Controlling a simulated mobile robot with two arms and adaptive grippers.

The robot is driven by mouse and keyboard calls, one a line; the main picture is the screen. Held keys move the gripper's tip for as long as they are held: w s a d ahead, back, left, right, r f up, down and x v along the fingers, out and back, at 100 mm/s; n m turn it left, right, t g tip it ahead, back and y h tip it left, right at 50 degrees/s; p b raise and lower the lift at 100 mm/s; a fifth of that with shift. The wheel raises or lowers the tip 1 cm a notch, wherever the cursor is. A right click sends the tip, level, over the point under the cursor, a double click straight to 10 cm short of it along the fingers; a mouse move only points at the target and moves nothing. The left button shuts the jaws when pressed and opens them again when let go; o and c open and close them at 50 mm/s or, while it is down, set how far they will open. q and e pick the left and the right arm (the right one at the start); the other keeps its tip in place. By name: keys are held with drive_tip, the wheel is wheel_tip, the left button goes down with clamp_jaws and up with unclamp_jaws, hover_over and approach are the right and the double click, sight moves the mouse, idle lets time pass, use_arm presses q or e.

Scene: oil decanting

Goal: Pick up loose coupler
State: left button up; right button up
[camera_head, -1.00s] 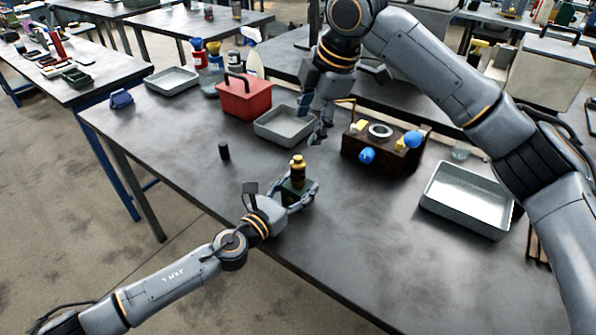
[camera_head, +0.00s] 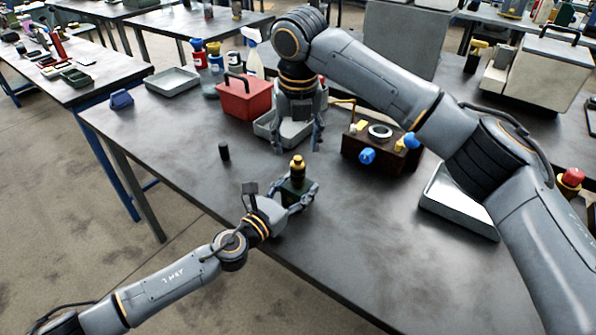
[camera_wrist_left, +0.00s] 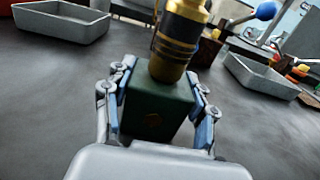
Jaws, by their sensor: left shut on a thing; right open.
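My left gripper (camera_head: 299,192) is shut on a dark green block (camera_wrist_left: 155,105) near the table's front edge. In the left wrist view its two fingers press the block's sides. A brass-coloured fitting with dark bands (camera_wrist_left: 180,38), which looks like the coupler, stands upright on the block. The fitting also shows in the head view (camera_head: 298,169). Whether it is loose cannot be seen. My right gripper (camera_head: 297,147) is open and empty, pointing down, with its fingers apart just above and behind the fitting.
A small black cylinder (camera_head: 224,152) stands left of the block. Behind are a red box (camera_head: 243,98) and a grey tray (camera_head: 264,126). A brown wooden holder with blue knobs (camera_head: 382,160) stands to the right. Another tray (camera_head: 455,212) is partly hidden by my right arm.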

sight(298, 163)
drive_tip(key=f, duration=0.3)
drive_tip(key=w+f, duration=0.1)
drive_tip(key=f, duration=0.2)
drive_tip(key=w+f, duration=0.1)
drive_tip(key=f, duration=0.2)
drive_tip(key=shift+d, duration=0.1)
drive_tip(key=shift+c, duration=0.2)
clamp_jaws()
wheel_tip(298, 163, up, 10)
use_arm(q)
drive_tip(key=o, duration=1.6)
drive_tip(key=shift+o, duration=0.2)
